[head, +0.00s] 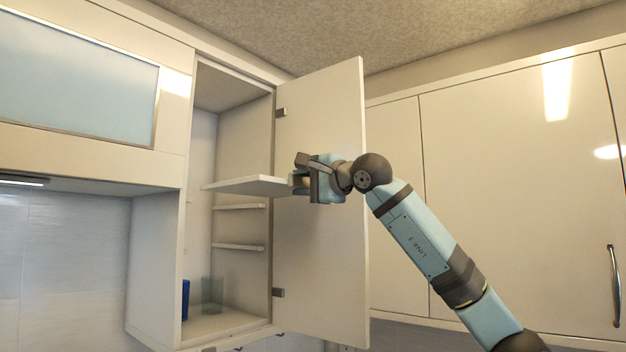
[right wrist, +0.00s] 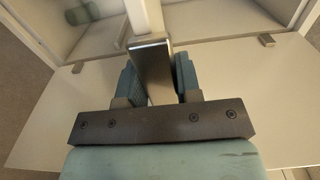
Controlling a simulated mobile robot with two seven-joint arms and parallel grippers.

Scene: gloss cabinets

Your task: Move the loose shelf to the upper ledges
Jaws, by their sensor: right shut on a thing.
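The loose shelf (head: 250,185) is a pale flat board in the opening of the tall open cabinet, roughly level, with its near end sticking out past the front. My right gripper (head: 299,181) is shut on this near end; in the right wrist view the shelf (right wrist: 152,72) sits between the two blue-padded fingers (right wrist: 156,80). Inside the cabinet, an upper ledge (head: 240,206) shows just below the shelf and a lower ledge (head: 238,246) further down. I cannot tell whether the shelf touches any ledge. My left gripper is not in view.
The cabinet door (head: 325,250) stands open just right of and behind my right gripper. A blue cup (head: 186,299) and a greenish glass (head: 212,294) stand on the cabinet floor. Closed cabinets (head: 520,190) line the right. The space above the shelf looks empty.

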